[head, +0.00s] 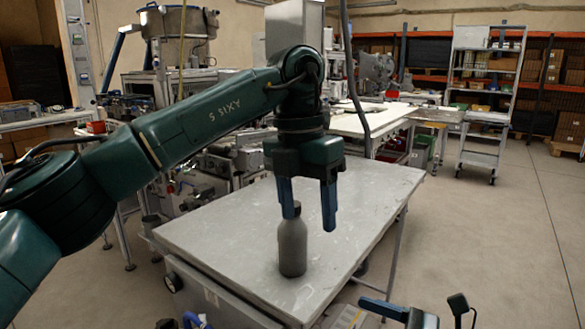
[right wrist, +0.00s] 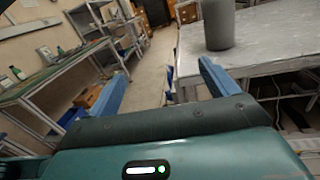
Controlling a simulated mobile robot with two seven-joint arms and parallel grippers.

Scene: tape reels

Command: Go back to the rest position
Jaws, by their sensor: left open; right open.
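A grey bottle (head: 292,247) with a dark cap stands upright on the metal-topped table (head: 200,235). My left gripper (head: 308,220) points down over the table, open, its two blue fingers apart. Its left finger overlaps the bottle's neck in the picture; I cannot tell whether they touch. My right gripper (right wrist: 160,82) is open and empty, with a blue finger at each side of its wrist view. Part of it shows at the bottom of the head view (head: 385,308). A grey cylinder (right wrist: 220,25), probably the same bottle, stands on the table edge in the right wrist view.
Machinery (head: 215,160) stands close behind the table. A wheeled shelf rack (head: 485,95) stands at the back right, with open floor (head: 490,220) in front. A workbench (right wrist: 50,75) is at the left of the right wrist view.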

